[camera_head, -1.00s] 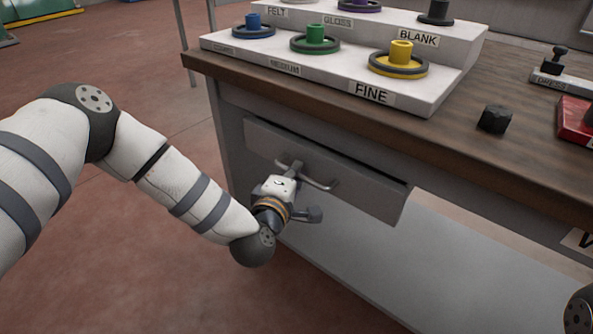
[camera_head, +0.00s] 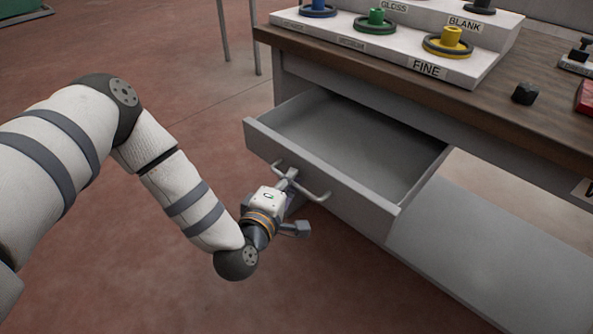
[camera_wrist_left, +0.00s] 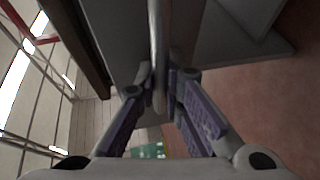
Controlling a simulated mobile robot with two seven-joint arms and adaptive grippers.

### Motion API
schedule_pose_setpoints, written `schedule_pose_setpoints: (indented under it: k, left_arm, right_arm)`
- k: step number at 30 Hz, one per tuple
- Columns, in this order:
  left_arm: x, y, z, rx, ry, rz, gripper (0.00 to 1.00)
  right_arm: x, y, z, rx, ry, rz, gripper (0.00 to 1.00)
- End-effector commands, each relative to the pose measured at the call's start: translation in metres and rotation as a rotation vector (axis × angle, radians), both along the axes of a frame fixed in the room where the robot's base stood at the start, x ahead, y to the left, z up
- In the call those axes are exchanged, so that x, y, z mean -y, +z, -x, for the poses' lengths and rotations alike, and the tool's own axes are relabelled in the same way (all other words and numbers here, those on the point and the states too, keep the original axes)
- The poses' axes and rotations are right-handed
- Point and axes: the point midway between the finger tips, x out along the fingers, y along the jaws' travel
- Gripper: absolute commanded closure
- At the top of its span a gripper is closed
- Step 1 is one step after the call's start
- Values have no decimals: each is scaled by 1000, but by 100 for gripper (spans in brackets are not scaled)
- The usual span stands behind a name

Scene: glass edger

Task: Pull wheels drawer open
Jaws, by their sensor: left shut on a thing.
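The wheels drawer (camera_head: 347,150) is a grey drawer under the wooden worktop, pulled well out, with its inside showing empty. Its front panel (camera_head: 350,196) carries a bar handle (camera_head: 318,195). My left gripper (camera_head: 288,180) is shut on the handle near its left end. In the left wrist view the handle (camera_wrist_left: 158,50) runs between the two fingers of the gripper (camera_wrist_left: 160,85). My right gripper is not in view.
On the worktop (camera_head: 480,105) stands a white stepped rack (camera_head: 480,68) with coloured wheels and labels such as FINE. A dark block (camera_head: 525,93) lies to its right. A grey lower shelf (camera_head: 470,240) is below. Open red floor lies in front of the drawer.

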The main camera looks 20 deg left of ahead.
Motion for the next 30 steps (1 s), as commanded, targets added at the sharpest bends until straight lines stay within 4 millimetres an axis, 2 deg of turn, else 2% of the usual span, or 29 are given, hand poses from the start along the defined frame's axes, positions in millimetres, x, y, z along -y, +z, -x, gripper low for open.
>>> schedule_pose_setpoints:
  k: [13,14,15,24,26,30]
  left_arm:
    - [-1,0,4,2,-1,-1,100]
    - [-1,0,4,2,-1,-1,87]
    - [-1,0,4,2,-1,-1,82]
    - [-1,0,6,1,-1,0,82]
    - [-1,1,12,-1,-2,0,82]
    - [1,7,45,-4,-2,2,82]
  right_arm:
    - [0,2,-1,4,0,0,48]
    - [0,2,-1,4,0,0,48]
    - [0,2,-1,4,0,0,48]
    - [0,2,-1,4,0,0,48]
    - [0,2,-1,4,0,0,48]
    - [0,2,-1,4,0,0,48]
